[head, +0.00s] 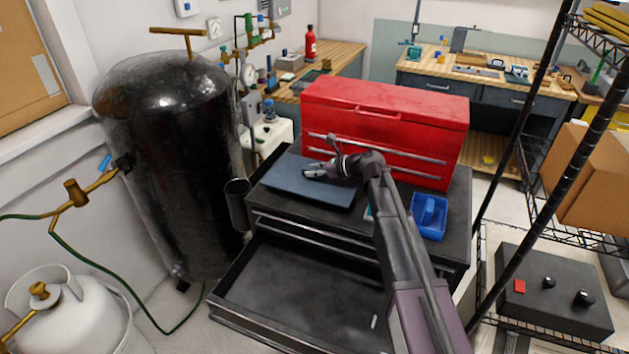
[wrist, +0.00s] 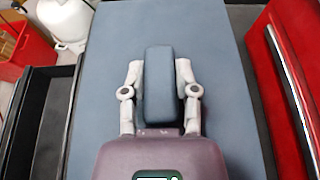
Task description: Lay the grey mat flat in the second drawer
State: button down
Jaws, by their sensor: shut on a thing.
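The mat (head: 305,190), blue-grey in the picture, lies flat on the black cabinet top in front of the red toolbox. It fills the middle of the wrist view (wrist: 215,50). My gripper (head: 317,170) is over the mat, with its fingers shut on a raised grip block (wrist: 159,85) of the same colour. The block stands at the middle of the mat, between the two fingers. An open drawer (head: 290,285) extends from the cabinet front, below and in front of the mat, with closed drawer fronts above it. My arm hides its right part.
The red toolbox (head: 385,110) stands close behind the mat. A blue bin (head: 430,217) sits on the cabinet top to the right. A black tank (head: 165,160) stands left of the cabinet. A small pale item (head: 374,321) lies in the drawer; its floor is otherwise mostly clear.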

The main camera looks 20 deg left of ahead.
aim_at(314, 178)
jog(key=shift+f+b, duration=1.65)
jog(key=shift+f, duration=0.15)
jog(key=shift+f, duration=0.1)
jog(key=shift+c, duration=1.8)
grip_release()
jog(key=shift+r, duration=0.25)
jog(key=p+v, duration=0.4)
jog(key=v, duration=0.8)
jog(key=shift+p, duration=0.3)
